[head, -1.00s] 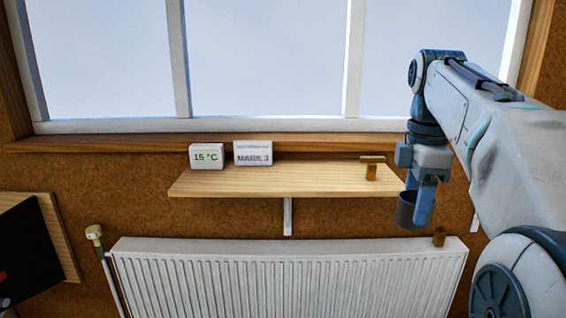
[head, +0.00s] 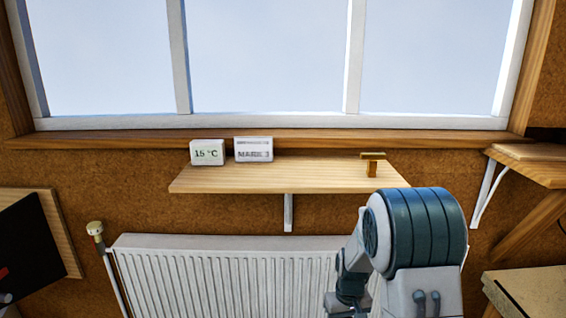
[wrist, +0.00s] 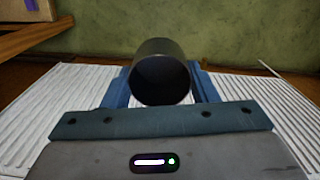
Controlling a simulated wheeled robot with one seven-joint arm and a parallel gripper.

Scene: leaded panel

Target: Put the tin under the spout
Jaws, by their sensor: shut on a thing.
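The tin (wrist: 160,72) is a dark grey open cylinder. In the wrist view it sits between the two blue fingers of my gripper (wrist: 160,82), which is shut on it, and its dark open mouth faces the camera. In the head view my own arm covers the tin and the fingers. A brass T-shaped fitting (head: 372,165) stands at the right end of the wooden shelf (head: 270,179). I cannot tell whether it is the spout. My arm is in front of and below that end of the shelf.
A "15 °C" display (head: 207,152) and a "MARK 3" card (head: 254,149) stand at the shelf's back left. A white radiator (head: 225,270) is below. A bracketed wooden shelf (head: 525,165) is at the right. The main shelf's middle is clear.

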